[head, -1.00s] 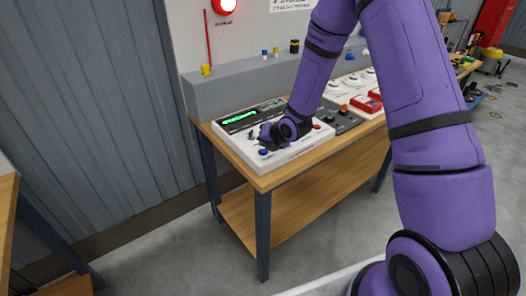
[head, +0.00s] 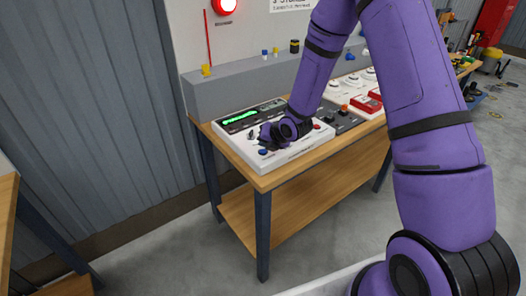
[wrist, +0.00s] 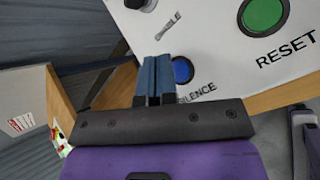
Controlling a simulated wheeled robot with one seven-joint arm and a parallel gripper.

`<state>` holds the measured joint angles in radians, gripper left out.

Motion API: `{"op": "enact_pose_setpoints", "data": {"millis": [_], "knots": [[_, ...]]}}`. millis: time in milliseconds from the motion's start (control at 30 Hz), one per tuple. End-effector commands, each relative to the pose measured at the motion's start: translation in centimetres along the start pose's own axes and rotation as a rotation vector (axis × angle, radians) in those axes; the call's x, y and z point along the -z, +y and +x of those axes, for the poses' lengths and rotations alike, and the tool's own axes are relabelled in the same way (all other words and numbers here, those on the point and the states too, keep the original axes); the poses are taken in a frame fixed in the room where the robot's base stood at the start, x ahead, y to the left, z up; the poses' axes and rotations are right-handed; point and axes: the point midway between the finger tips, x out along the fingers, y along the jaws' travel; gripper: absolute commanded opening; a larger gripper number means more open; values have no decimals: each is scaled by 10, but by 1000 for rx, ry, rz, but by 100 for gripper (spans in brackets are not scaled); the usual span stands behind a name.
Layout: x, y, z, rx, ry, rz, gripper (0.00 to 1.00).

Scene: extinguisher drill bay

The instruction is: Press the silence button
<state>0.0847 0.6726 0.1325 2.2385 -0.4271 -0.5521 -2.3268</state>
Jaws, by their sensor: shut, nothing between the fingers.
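The silence button is a round blue button (wrist: 182,70) on the white control panel (wrist: 215,55), with a partly covered label ending in "LENCE" beside it. In the head view the blue button (head: 263,152) shows near the front left corner of the panel (head: 290,155). My gripper (wrist: 156,62) is shut and empty. In the wrist view its fingertips overlap the left edge of the blue button. I cannot tell whether they touch it. In the head view my gripper (head: 268,138) is over the panel, just behind the button.
A green RESET button (wrist: 263,14) and a dark knob (wrist: 138,4) are on the same panel. The panel stands on a wooden bench (head: 290,172) beside a grey control box (head: 342,120) and red boxes.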

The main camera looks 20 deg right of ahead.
Motion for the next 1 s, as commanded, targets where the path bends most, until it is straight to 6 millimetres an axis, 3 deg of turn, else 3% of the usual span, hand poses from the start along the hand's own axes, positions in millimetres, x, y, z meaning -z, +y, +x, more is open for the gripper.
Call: {"op": "enact_pose_setpoints", "data": {"millis": [1000], "knots": [[4, -4, 5, 0, 1, 0, 0]]}}
